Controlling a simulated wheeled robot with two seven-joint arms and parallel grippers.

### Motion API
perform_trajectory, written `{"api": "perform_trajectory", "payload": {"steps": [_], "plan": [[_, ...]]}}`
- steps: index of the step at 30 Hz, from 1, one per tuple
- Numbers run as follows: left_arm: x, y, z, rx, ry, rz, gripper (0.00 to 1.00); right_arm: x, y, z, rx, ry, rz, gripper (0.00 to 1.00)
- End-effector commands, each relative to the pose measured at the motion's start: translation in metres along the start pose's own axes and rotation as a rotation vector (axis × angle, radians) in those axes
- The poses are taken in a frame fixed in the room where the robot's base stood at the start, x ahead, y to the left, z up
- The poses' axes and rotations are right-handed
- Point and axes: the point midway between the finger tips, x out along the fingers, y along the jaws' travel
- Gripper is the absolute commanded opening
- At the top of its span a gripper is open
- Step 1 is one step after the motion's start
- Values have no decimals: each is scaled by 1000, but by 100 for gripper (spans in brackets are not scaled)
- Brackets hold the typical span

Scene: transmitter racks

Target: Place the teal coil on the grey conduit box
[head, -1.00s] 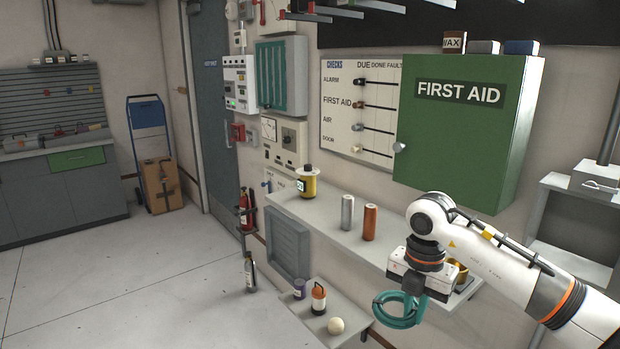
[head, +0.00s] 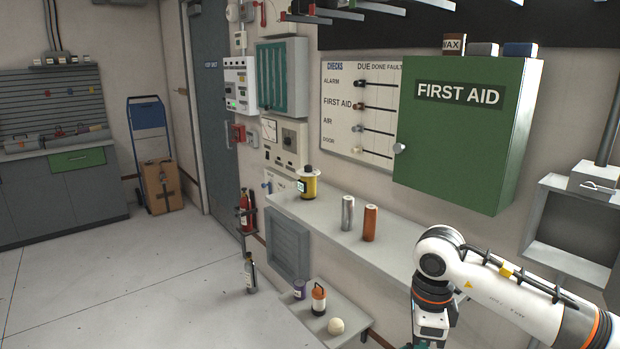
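My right gripper (head: 428,343) is at the bottom edge of the head view, in front of the wall shelf, with its fingers mostly cut off by the frame. A sliver of the teal coil (head: 407,346) shows there, still at the gripper; the rest is out of view. A grey box (head: 596,181) with a pipe rising from it is on the wall at the far right, above an open grey housing; I cannot tell whether it is the conduit box. My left gripper is not in view.
The wall shelf (head: 327,228) carries a yellow canister (head: 308,186), a silver can (head: 347,212) and an orange can (head: 369,222). A low shelf holds an orange-topped bottle (head: 318,300) and a pale ball (head: 336,326). The green first aid cabinet (head: 455,150) juts out above.

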Motion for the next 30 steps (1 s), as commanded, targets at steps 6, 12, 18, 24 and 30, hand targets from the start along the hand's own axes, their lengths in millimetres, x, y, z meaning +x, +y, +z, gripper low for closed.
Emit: {"api": "perform_trajectory", "payload": {"steps": [6,12,18,24,30], "plan": [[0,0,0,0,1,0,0,8,-16,4,-533,2,-1,0],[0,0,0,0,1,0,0,15,-30,7,-1028,4,-3,0],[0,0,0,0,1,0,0,21,-44,10,-1473,9,-4,0],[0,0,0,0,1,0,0,25,-53,12,-1744,13,-4,0],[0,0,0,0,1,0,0,35,-74,18,-1829,12,-9,0]]}}
